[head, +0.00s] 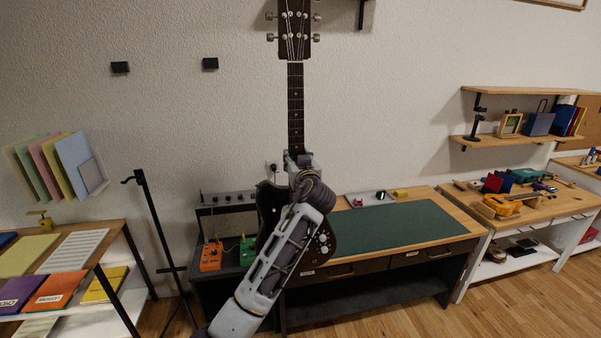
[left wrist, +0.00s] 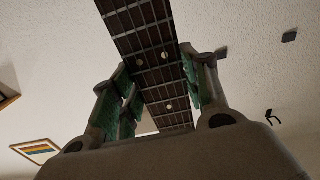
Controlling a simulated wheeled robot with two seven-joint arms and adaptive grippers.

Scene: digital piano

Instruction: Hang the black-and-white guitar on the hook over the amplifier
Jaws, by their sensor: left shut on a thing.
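My left gripper (head: 300,160) is shut on the neck of the guitar (head: 296,105), just above its body. The guitar hangs upright in front of the wall, headstock up; its dark body with pale knobs is partly hidden behind my left arm. In the left wrist view the fretted neck (left wrist: 150,50) runs between the two green-padded fingers (left wrist: 155,95). A unit with a knobbed panel, which looks like the amplifier (head: 228,198), stands low behind the guitar. Two black wall mounts (head: 120,67) (head: 210,64) are above it, to the left of the neck. My right gripper is out of view.
A desk with a green mat (head: 410,228) stands right of the guitar. Orange (head: 211,256) and green (head: 248,250) pedals sit left of its body. A black stand (head: 150,215) and a shelf of books are further left. A dark bracket (head: 362,12) shows at the top edge.

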